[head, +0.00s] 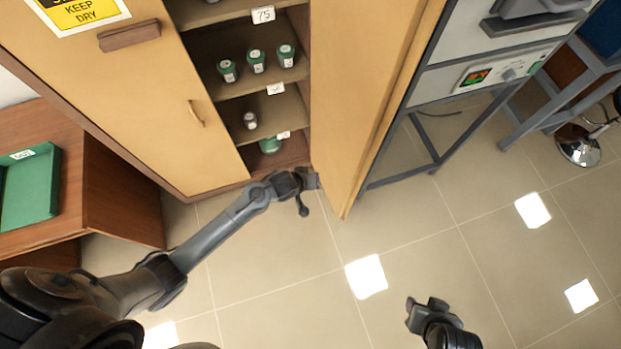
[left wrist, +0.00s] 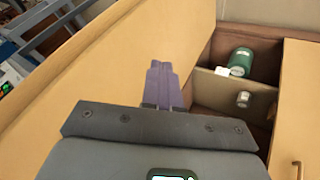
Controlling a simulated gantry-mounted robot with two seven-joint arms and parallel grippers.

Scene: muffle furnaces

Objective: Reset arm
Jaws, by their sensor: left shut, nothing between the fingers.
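My left gripper (head: 312,180) is at the bottom of the tan cabinet's opening, close to the inner face of the open right door (head: 362,90). In the left wrist view its fingers (left wrist: 164,85) are together with nothing between them, in front of the door panel; I cannot tell whether they touch it. My right gripper (head: 425,304) is over the tiled floor at the lower right, away from the furniture. Its fingers are too small and dark to tell open from shut.
The cabinet shelves hold several green jars (head: 257,62) and a small grey one (head: 250,121). The left door (head: 140,90) is beside the opening. A green tray (head: 30,187) lies on the brown desk (head: 110,195). A metal stand (head: 420,135) is right of the open door. The middle floor is clear.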

